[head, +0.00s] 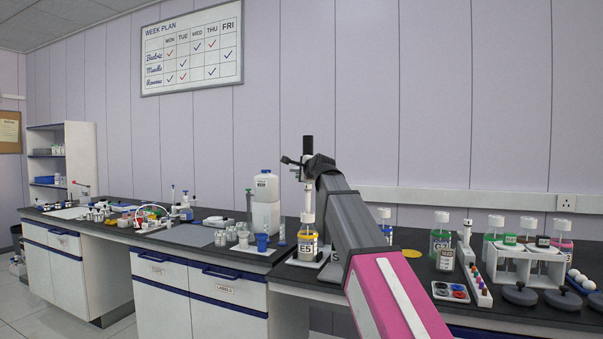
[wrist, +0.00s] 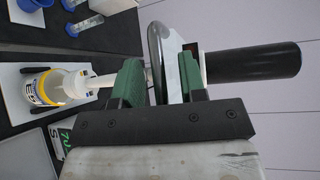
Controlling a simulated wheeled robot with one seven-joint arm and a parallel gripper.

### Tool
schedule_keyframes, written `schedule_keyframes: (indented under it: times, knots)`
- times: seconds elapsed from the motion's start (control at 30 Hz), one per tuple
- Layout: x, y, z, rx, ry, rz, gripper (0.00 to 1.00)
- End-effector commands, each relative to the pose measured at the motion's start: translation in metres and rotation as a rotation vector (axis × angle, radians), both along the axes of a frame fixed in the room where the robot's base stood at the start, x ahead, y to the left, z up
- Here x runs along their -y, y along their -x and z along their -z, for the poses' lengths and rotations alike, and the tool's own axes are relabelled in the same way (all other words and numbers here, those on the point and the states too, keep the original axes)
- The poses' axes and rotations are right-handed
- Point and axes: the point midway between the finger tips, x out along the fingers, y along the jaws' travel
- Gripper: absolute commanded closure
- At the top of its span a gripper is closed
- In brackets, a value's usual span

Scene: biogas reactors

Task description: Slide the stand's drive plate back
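The stand (head: 310,257) is on the bench, with a small bottle labelled E5 (head: 306,247) on its base. A black motor cylinder (head: 308,145) tops it and lies to the right in the wrist view (wrist: 252,63). The grey drive plate (wrist: 158,62) is between the green fingertips of my gripper (wrist: 160,82), below the motor. My gripper is around the plate, with a gap showing on its right side; contact on the left is unclear. In the head view my gripper (head: 306,166) is at the stand's top, and my arm hides the plate there.
The wall is close behind.

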Motion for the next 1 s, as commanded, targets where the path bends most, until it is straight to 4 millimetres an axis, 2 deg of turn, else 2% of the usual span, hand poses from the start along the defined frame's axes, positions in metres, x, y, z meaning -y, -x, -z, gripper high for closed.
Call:
schedule_keyframes:
  times: [0.1, 0.13, 0.23, 0.47, 0.57, 0.8, 0.9, 1.0]
  knots:
    - [0.000, 0.000, 0.000, 0.000, 0.000, 0.000, 0.62]
    - [0.000, 0.001, 0.000, 0.000, 0.000, 0.000, 0.65]
    - [0.000, 0.001, 0.000, 0.000, 0.000, 0.000, 0.98]
    - [0.001, -0.004, 0.000, -0.001, 0.000, 0.000, 1.00]
    - [0.006, -0.021, -0.001, -0.002, 0.001, 0.001, 1.00]
    - [0.030, -0.090, -0.002, -0.001, 0.001, 0.003, 1.00]
    - [0.039, -0.114, -0.001, -0.001, 0.001, 0.003, 1.00]
    - [0.045, -0.129, -0.001, 0.000, 0.000, 0.002, 1.00]
